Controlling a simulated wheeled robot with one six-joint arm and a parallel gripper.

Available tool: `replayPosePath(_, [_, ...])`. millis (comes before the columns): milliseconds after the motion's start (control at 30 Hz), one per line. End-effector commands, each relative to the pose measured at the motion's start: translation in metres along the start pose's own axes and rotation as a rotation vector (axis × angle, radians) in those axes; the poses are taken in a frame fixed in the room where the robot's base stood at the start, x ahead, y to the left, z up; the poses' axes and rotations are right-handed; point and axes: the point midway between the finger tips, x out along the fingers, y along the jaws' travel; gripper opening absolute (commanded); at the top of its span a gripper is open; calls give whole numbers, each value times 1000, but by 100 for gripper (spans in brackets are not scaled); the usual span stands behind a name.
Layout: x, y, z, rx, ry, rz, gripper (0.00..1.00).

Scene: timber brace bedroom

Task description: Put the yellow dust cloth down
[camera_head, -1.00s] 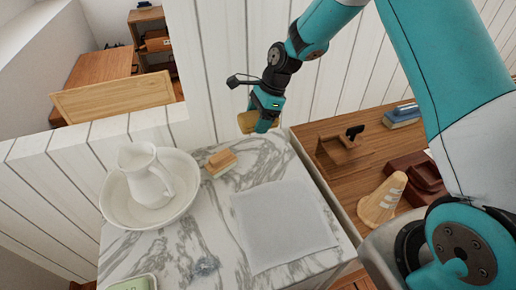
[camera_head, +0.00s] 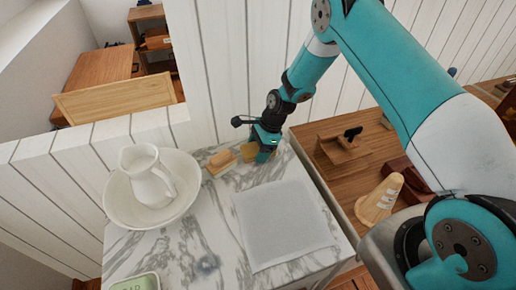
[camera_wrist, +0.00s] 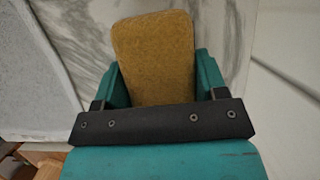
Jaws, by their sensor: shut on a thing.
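The yellow dust cloth (camera_wrist: 155,60) is a flat, mustard-coloured pad with rounded corners, held between the two teal fingers in the wrist view. It also shows in the head view (camera_head: 248,152) at the tip of my gripper (camera_head: 266,155). My gripper is shut on it, low over the back right part of the marble top (camera_head: 180,240). I cannot tell whether the cloth touches the marble. In the wrist view my gripper (camera_wrist: 155,85) has marble behind the cloth.
A wooden-backed brush or block (camera_head: 221,162) lies just left of the cloth. A white basin with a pitcher (camera_head: 148,175) stands at the left. A grey cloth (camera_head: 285,223) lies flat in front. A wooden surface with a cone (camera_head: 380,200) is at the right.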

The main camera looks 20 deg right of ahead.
Motion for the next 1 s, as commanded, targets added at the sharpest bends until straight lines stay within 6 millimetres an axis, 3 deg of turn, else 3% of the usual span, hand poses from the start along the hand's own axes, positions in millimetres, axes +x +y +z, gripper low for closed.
replayPosePath(67, [3,0,-1,0,0,0,43])
replayPosePath(100, [2,0,-1,0,0,0,70])
replayPosePath(200, [2,0,-1,1,0,1,91])
replayPosePath(567, [-4,0,0,1,0,-1,91])
replayPosePath(667, [-18,-1,-1,1,0,-3,91])
replayPosePath(1000, [-91,-1,-1,1,0,-4,91])
